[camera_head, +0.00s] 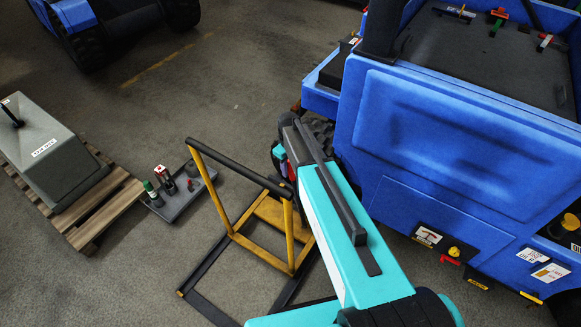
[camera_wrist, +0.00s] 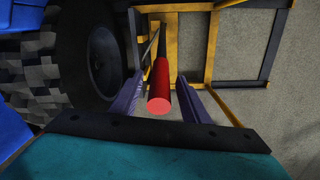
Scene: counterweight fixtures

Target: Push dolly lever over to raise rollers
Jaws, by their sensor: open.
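The dolly is a yellow and black frame (camera_head: 262,252) on the floor in the head view, left of my arm. The wrist view shows its yellow bars (camera_wrist: 210,60) and the lever, a rod with a red grip (camera_wrist: 160,88). The grip's round end points toward the wrist camera. My gripper (camera_wrist: 155,97) is open, with one purple finger on each side of the red grip. I cannot tell whether either finger touches it. In the head view my arm hides the gripper's fingers and most of the lever.
A blue vehicle (camera_head: 450,150) stands on the right, and its dark wheel (camera_wrist: 103,60) is close left of my gripper in the wrist view. A grey tray (camera_head: 183,199) with small items and a pallet (camera_head: 105,205) bearing a grey block (camera_head: 55,150) lie at left.

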